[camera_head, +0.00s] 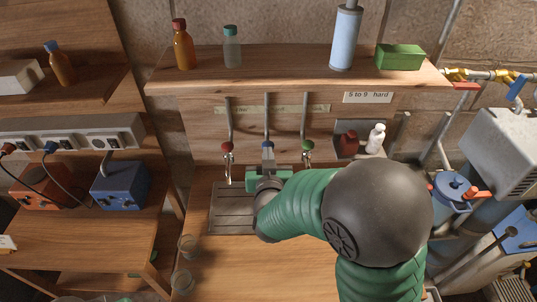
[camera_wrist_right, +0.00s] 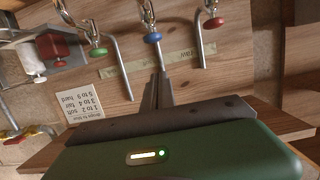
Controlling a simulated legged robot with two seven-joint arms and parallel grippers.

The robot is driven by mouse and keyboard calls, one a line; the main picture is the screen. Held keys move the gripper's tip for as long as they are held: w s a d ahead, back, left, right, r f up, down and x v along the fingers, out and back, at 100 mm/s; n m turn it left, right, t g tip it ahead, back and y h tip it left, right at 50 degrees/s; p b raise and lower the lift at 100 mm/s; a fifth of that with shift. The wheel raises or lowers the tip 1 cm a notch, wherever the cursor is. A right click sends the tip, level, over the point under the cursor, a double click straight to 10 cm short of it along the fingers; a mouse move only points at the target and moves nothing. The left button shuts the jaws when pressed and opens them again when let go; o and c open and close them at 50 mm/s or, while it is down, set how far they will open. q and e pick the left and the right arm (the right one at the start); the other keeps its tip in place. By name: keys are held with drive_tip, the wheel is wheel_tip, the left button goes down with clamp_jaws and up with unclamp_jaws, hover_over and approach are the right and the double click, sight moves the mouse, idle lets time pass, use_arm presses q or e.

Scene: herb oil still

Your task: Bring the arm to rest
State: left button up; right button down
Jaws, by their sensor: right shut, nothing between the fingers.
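My right arm, green with a dark joint, comes into the head view from the lower right. My right gripper (camera_head: 268,160) is in front of the middle tap at the wooden panel and partly hides it. In the wrist view the fingers of my right gripper (camera_wrist_right: 159,82) are together with nothing between them, pointing toward the blue-knobbed tap (camera_wrist_right: 153,38). I cannot tell whether they touch it. The red-knobbed tap (camera_head: 227,147) and green-knobbed tap (camera_head: 308,146) stand on either side. My left gripper is not in view.
A dark slatted drip tray (camera_head: 228,222) lies below the taps, partly behind my arm. Clear glasses (camera_head: 187,245) stand at the bench's left edge. A shelf (camera_head: 290,78) above holds bottles and a green box (camera_head: 400,57). A blue pot (camera_head: 453,187) is at the right.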

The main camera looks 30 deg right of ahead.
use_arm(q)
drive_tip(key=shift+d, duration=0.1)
use_arm(e)
drive_tip(key=shift+d, duration=0.1)
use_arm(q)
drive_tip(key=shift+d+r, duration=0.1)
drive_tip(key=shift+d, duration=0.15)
use_arm(e)
drive_tip(key=shift+d, duration=0.3)
drive_tip(key=s+a+f+n+g+y, duration=0.2)
drive_tip(key=a+f+g+y, duration=0.1)
drive_tip(key=a+f+y, duration=0.25)
drive_tip(key=s+f+n+g, duration=0.1)
drive_tip(key=s+f+g, duration=0.1)
drive_tip(key=s, duration=0.3)
drive_tip(key=s+a+f+n+g+y, duration=0.1)
drive_tip(key=s+f+g, duration=0.2)
drive_tip(key=s, duration=0.3)
drive_tip(key=s+f+n+g, duration=0.1)
drive_tip(key=s+f+g, duration=0.2)
drive_tip(key=s, duration=0.3)
drive_tip(key=shift+a+f, duration=0.2)
drive_tip(key=shift+a, duration=0.05)
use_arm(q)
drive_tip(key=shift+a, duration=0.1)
use_arm(e)
drive_tip(key=shift+s+a, duration=0.1)
